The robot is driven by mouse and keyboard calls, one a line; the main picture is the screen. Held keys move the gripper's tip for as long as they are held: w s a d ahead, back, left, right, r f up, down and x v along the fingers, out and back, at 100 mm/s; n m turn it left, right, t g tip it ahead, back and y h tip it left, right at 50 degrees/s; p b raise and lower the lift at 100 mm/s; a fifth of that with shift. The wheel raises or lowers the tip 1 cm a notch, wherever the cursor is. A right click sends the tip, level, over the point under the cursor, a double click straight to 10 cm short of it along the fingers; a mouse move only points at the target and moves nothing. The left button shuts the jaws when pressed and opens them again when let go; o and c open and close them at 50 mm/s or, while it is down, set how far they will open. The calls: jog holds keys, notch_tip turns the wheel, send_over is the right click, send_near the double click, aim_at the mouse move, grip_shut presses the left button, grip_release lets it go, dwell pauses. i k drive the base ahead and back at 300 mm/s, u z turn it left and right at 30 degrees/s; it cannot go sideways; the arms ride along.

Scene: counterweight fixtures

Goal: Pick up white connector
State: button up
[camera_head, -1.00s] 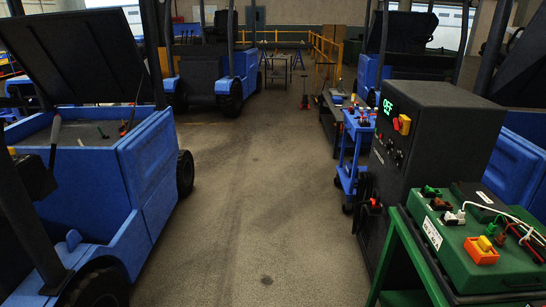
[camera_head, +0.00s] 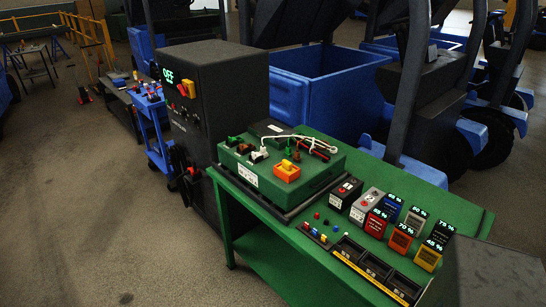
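A small white connector (camera_head: 259,155) sits on the left part of the top of a green box (camera_head: 322,177), beside dark and green plugs. A white cable (camera_head: 300,137) runs across the back of the box top. Whether the cable joins the connector is too small to tell. An orange block with a yellow top (camera_head: 287,171) is on the box's front right of the connector. My gripper is not in view.
The box stands on a green bench (camera_head: 455,205) with several percentage-labelled batteries (camera_head: 376,222) and a slotted tray (camera_head: 375,267). A black cabinet reading OFF (camera_head: 215,100) stands left of the bench. A dark grey block (camera_head: 490,275) fills the bottom right.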

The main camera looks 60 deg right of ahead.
aim_at(263, 149)
jog(key=u, duration=0.8)
jog(key=k, duration=0.15)
jog(key=z, duration=2.85)
jog(key=k, duration=0.95)
jog(key=u, duration=0.15)
jog(key=i, duration=0.65)
jog(key=u, duration=0.05)
